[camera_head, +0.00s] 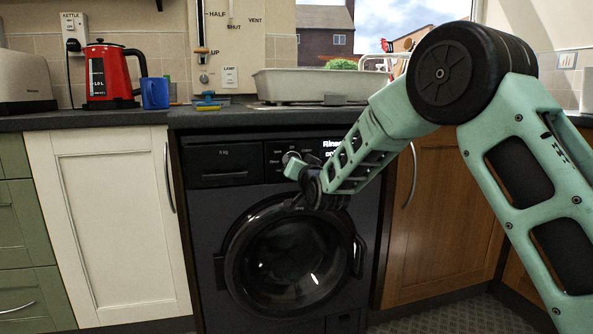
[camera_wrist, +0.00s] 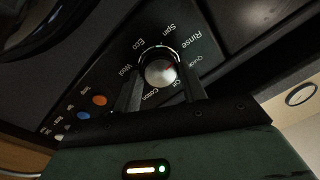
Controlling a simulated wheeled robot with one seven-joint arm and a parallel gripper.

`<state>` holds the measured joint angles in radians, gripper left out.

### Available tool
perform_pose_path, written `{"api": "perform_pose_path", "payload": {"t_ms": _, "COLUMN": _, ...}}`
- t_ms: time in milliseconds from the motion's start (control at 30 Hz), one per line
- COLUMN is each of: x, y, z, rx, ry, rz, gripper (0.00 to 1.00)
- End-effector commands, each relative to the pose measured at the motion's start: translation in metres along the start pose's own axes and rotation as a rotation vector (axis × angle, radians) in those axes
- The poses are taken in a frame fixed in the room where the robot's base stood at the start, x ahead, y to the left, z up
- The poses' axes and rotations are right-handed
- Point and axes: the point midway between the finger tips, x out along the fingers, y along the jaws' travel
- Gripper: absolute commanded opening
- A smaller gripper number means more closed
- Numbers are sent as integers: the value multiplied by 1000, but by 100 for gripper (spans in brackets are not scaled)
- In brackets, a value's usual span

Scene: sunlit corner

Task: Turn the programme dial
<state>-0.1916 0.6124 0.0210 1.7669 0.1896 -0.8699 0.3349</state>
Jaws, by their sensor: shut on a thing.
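The programme dial is a silver round knob on the dark washing machine's control panel. In the wrist view the programme dial (camera_wrist: 160,72) sits between my two fingers, with printed labels such as Rinse, Spin, Eco, Wool, Cotton and Quick around it. My gripper (camera_wrist: 163,85) is shut on the dial. In the head view my gripper (camera_head: 297,165) is at the panel, and my wrist hides most of the dial. The washing machine (camera_head: 215,225) has its round door closed below. Its display at the panel's right begins with "Rinse" and is partly hidden by my arm.
An orange button (camera_wrist: 99,100) and a blue button (camera_wrist: 83,115) lie beside the dial on the panel. The door handle (camera_head: 358,257) sticks out below right. A red kettle (camera_head: 107,75) and blue mug (camera_head: 155,93) stand on the worktop (camera_head: 85,119) above.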

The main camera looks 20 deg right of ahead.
Motion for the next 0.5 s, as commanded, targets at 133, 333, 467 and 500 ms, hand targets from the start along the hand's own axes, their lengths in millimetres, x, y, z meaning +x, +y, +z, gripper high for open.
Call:
{"api": "perform_pose_path", "payload": {"t_ms": 133, "x": 0, "y": 2, "z": 2, "rx": 139, "ry": 13, "rz": 3, "gripper": 19}}
{"api": "perform_pose_path", "payload": {"t_ms": 333, "x": 0, "y": 2, "z": 3, "rx": 328, "ry": 28, "rz": 6, "gripper": 19}}
{"api": "perform_pose_path", "payload": {"t_ms": 467, "x": 0, "y": 2, "z": 3, "rx": 452, "ry": 37, "rz": 7, "gripper": 19}}
{"api": "perform_pose_path", "payload": {"t_ms": 500, "x": 0, "y": 2, "z": 3, "rx": 489, "ry": 40, "rz": 8, "gripper": 19}}
